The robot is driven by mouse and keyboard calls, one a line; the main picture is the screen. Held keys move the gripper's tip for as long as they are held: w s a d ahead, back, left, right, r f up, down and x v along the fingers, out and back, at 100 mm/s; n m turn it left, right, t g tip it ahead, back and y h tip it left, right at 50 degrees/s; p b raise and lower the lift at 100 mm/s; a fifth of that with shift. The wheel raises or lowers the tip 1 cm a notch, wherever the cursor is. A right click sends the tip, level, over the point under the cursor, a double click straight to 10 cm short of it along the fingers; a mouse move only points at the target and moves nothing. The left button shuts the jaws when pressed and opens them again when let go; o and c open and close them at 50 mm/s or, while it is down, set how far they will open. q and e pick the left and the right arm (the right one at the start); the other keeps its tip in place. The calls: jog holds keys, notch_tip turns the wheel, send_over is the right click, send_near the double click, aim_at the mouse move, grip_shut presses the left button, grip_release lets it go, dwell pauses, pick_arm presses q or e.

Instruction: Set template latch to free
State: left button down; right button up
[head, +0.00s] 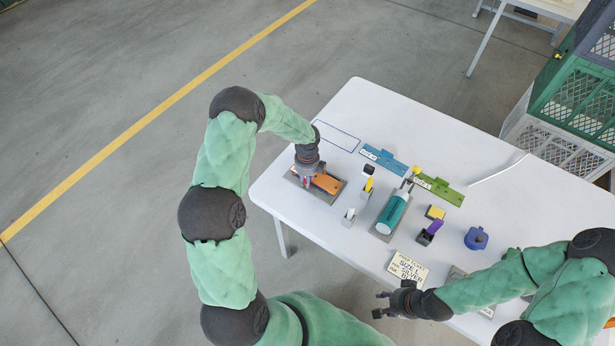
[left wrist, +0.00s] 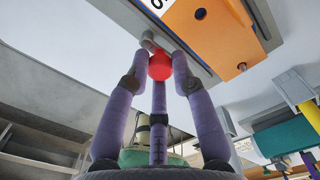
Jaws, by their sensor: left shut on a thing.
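The orange template plate (head: 327,183) lies on a grey base (head: 331,199) near the left end of the white table. In the left wrist view the orange plate (left wrist: 200,28) is at the top, with a red knob (left wrist: 160,68) beside its edge. My left gripper (head: 308,180) is down at the left side of the plate. In the left wrist view its purple fingers (left wrist: 161,62) are closed around the red knob. The latch markings are not readable. My right gripper (head: 384,304) is empty, with its fingers spread, at the table's front edge.
Blue (head: 384,159) and green (head: 440,189) plates lie behind. A printed card (head: 407,268), a purple-blue pot (head: 476,238) and a yellow-topped block (head: 435,212) are further right.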

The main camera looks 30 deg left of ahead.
pick_arm(q)
jog(key=shift+m, duration=0.3)
dwell(0.4)
jog(key=c, duration=1.1)
grip_release()
jog(key=shift+o, duration=0.2)
notch_tip(320, 180, up, 12)
